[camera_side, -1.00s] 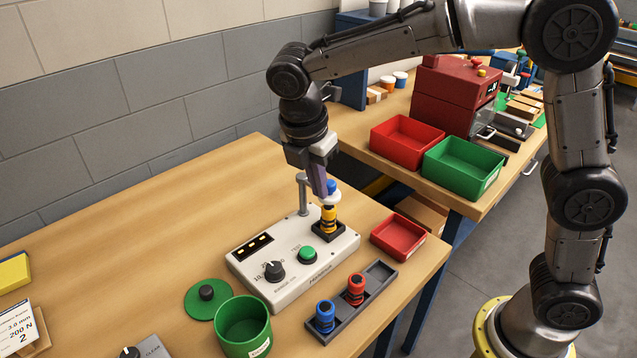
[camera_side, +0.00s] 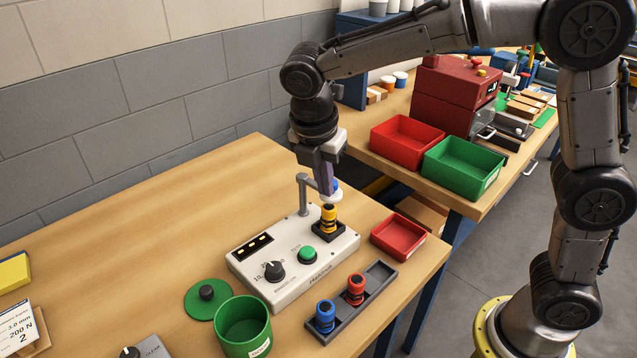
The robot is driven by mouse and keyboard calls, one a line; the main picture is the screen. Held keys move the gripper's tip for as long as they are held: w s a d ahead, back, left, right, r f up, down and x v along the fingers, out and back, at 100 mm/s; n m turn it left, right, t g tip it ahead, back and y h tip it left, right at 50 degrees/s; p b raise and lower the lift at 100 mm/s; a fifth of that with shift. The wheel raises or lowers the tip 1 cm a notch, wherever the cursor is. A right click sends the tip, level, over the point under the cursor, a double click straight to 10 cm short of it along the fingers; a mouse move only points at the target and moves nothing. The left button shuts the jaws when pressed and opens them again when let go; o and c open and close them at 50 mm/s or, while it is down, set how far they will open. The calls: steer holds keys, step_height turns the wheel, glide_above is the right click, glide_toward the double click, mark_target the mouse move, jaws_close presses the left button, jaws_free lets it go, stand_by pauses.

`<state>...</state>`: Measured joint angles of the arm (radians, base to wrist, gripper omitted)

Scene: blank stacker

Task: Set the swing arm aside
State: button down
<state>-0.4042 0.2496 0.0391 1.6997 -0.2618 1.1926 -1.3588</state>
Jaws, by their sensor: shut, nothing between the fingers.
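The grey swing arm (camera_side: 303,196) stands on a post on the beige tester (camera_side: 292,267). Its horizontal part reaches right to a white disc (camera_side: 331,197) with a blue knob. The disc is above a yellow and black cylinder (camera_side: 329,216) that stands upright in a dark square holder (camera_side: 328,232). My gripper (camera_side: 326,190) is shut and empty, pointing down right beside the blue knob and partly hiding it. I cannot tell whether its fingers touch the swing arm.
A dark rack (camera_side: 349,307) with a blue and a red cylinder stands in front. A small red tray (camera_side: 398,236) is to the right. A green cup (camera_side: 243,325) and a green lid (camera_side: 208,300) are at front left. The table's back left is clear.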

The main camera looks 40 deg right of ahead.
mark_target(339, 190)
steer(key=shift+s+d+n, duration=0.15)
steer(key=shift+d+n, duration=0.55)
steer(key=shift+n, duration=0.1)
steer(key=d+n+t, duration=0.1)
steer(key=d+n, duration=0.1)
steer(key=shift+n, duration=0.4)
steer(key=w+d+n+y, duration=0.1)
steer(key=w+d+n, duration=0.3)
steer(key=d, duration=0.3)
steer(key=shift+w+n+t, duration=0.3)
steer(key=shift+w+n, duration=0.1)
steer(key=shift+w, duration=0.35)
